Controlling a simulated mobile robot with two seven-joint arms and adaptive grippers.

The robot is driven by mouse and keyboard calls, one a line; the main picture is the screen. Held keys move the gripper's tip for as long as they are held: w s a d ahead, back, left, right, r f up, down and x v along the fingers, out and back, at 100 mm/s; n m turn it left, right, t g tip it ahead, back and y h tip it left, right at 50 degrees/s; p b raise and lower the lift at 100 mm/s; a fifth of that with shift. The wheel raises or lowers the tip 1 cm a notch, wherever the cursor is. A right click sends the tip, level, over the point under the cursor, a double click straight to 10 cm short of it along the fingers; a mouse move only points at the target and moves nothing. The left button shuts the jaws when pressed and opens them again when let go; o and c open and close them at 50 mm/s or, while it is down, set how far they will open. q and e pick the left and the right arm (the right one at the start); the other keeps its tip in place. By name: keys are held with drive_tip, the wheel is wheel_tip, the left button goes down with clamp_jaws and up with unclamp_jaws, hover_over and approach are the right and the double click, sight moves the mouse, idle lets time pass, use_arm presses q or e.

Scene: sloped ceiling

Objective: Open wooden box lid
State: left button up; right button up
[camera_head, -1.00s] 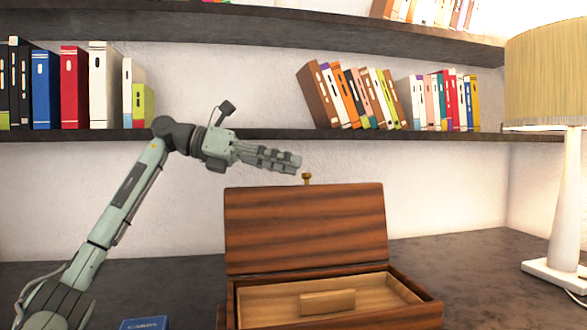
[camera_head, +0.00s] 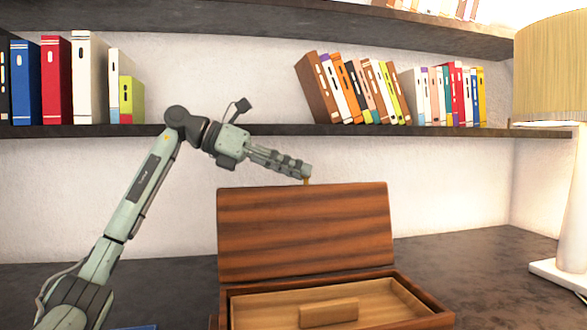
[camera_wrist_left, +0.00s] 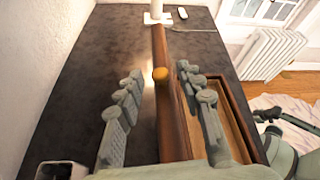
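The wooden box (camera_head: 430,318) stands on the dark tabletop with its striped lid (camera_head: 305,232) raised, nearly upright. A small brass-coloured knob (camera_head: 306,182) sits on the lid's top edge and also shows in the left wrist view (camera_wrist_left: 160,74). A pale wooden block (camera_head: 328,312) is inside the box. My left gripper (camera_head: 303,171) is at the lid's top edge by the knob. In the left wrist view its fingers (camera_wrist_left: 165,112) are spread apart, one on each side of the lid; contact cannot be told. My right gripper cannot be made out.
A shelf (camera_head: 270,131) with books runs along the wall behind my arm. A lamp (camera_head: 560,268) stands at the right. Dark tabletop (camera_head: 450,255) is clear between box and lamp. A radiator (camera_wrist_left: 268,52) shows beyond the table.

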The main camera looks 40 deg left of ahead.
use_arm(q)
drive_tip(key=shift+c, duration=0.5)
use_arm(e)
drive_tip(key=shift+a, duration=0.15)
use_arm(q)
clamp_jaws()
use_arm(e)
drive_tip(key=shift+w+r, duration=0.1)
drive_tip(key=shift+w, duration=0.05)
use_arm(q)
drive_tip(key=shift+d, duration=0.1)
drive_tip(key=s+d+r+m+t+y+b, duration=0.1)
drive_tip(key=s+d+m+b, duration=0.1)
drive_tip(key=s+d, duration=0.2)
drive_tip(key=shift+s+d+m+t+y+b, duration=0.3)
drive_tip(key=shift+s+d+m+b, duration=0.1)
drive_tip(key=shift+d, duration=0.35)
use_arm(e)
wheel_tip(320, 180, up, 6)
drive_tip(key=shift+r, duration=0.15)
